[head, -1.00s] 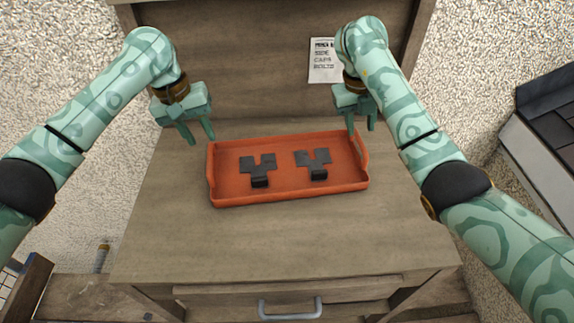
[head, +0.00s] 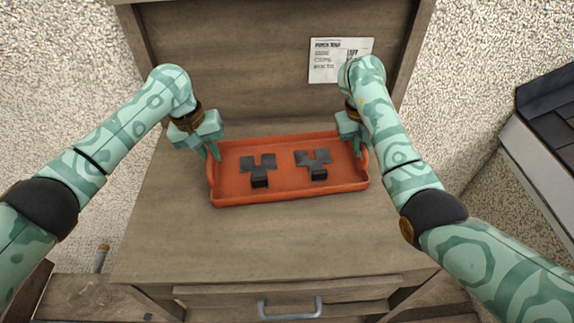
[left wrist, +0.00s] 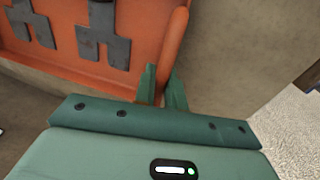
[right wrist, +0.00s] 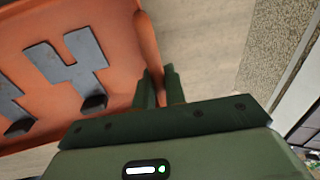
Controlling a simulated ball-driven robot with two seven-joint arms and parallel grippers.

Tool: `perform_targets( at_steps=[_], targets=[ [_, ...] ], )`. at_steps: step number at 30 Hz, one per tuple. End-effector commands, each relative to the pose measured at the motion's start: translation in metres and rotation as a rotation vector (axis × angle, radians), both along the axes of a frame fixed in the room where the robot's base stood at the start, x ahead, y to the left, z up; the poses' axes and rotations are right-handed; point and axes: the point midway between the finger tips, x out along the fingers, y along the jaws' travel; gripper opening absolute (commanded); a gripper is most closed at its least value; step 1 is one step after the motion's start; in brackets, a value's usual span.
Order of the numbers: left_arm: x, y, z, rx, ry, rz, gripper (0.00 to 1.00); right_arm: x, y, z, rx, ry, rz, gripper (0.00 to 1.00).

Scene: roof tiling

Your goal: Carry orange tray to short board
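The orange tray (head: 235,198) lies flat on the wooden bench, with raised end handles. Two dark forked pieces lie in it, one at the left (head: 259,170) and one at the right (head: 314,165). My left gripper (head: 210,154) is at the tray's left end; in the left wrist view its fingers (left wrist: 162,88) are close together around the end handle. My right gripper (head: 361,149) is at the right end, partly hidden by my arm; in the right wrist view its fingers (right wrist: 160,88) have the orange handle between them. I cannot pick out a short board.
The wooden bench (head: 290,240) is clear in front of the tray, with a drawer handle (head: 290,310) below. A paper note (head: 325,72) hangs on the back panel. A dark-tiled structure (head: 548,125) stands at the right edge.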

Motion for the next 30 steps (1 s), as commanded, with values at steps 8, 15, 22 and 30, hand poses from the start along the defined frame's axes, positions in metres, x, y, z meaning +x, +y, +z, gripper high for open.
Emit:
perform_targets(
  at_steps=[8,15,22,30],
  targets=[
    [0.0,0.0,0.001,-0.001,-0.001,0.0,0.0,0.0,0.0,0.001,0.0,-0.001,0.0,0.0],
    [0.0,0.0,0.017,0.0,-0.011,0.0,0.0,0.0,0.0,0.017,0.0,-0.011,0.0,0.0],
    [-0.001,0.0,0.058,0.0,-0.035,0.0,0.0,-0.001,0.0,0.058,0.0,-0.035,0.0,0.0],
    [-0.002,0.0,0.077,0.0,-0.045,0.001,0.0,-0.002,0.0,0.076,0.0,-0.044,0.0,0.0]
  ],
)
